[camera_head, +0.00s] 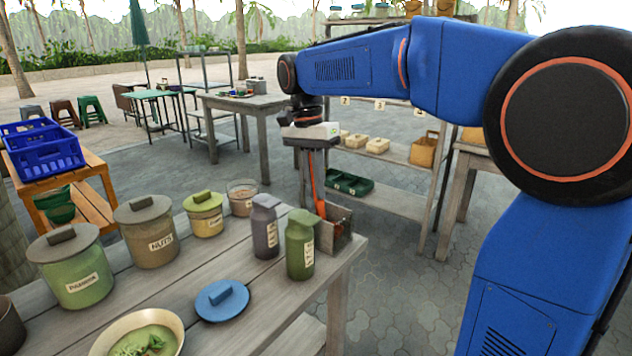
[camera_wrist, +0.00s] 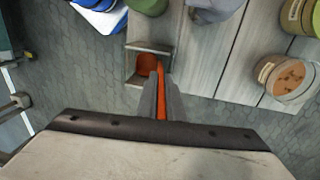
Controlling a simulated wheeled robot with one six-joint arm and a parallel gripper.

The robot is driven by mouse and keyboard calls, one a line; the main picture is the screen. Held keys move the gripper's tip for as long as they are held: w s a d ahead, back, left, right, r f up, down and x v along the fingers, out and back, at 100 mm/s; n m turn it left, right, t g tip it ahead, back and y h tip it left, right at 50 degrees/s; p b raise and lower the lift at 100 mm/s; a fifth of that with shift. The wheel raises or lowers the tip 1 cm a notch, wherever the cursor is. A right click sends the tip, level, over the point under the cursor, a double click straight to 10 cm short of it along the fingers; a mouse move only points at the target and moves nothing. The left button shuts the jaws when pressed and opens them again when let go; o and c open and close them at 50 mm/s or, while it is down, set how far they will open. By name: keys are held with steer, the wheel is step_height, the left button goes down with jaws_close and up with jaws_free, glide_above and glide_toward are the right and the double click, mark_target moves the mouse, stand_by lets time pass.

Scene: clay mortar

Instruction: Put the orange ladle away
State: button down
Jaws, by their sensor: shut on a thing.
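The orange ladle (camera_head: 313,182) hangs upright from my gripper (camera_head: 318,150), which is shut on its handle. Its lower end goes down behind the rim of a small open box (camera_head: 338,236) at the table's right end. In the wrist view the ladle's orange bowl (camera_wrist: 148,66) shows inside the walls of the box (camera_wrist: 132,80), and the orange handle (camera_wrist: 161,100) runs between the fingers of my gripper (camera_wrist: 160,92). I cannot tell whether the bowl touches the box floor.
A green bottle (camera_head: 300,245) and a grey bottle (camera_head: 265,228) stand close to the box's left. Several lidded jars, a blue lid (camera_head: 222,299) and a bowl of green food (camera_head: 140,335) share the table. A shelf (camera_head: 385,184) stands behind.

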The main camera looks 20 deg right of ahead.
stand_by(0.3)
steer(key=c, duration=1.8)
jaws_free()
step_height(320, 180, up, 16)
steer(key=w+a+r, duration=0.1)
steer(key=w+a, duration=0.1)
steer(key=s+d+f+n+t, duration=0.2)
steer(key=s+d+f+n, duration=0.1)
steer(key=s+f, duration=0.6)
steer(key=s+d+f+n+t, duration=0.2)
steer(key=s+d+f+n, duration=0.2)
steer(key=s+f, duration=0.6)
steer(key=s+d+f+n+t+y, duration=0.1)
steer(key=s+d+f+n+t, duration=0.1)
steer(key=s+f, duration=0.7)
steer(key=shift+s+d+f+n, duration=0.1)
steer(key=shift+d+f+n, duration=0.25)
steer(key=shift+f, duration=0.3)
steer(key=shift+d+f+n, duration=0.25)
steer(key=shift+d+f, duration=0.15)
steer(key=shift+f, duration=0.25)
steer(key=shift+s+d+f+n, duration=0.1)
steer(key=shift+d+f+n, duration=0.25)
steer(key=shift+f, duration=0.3)
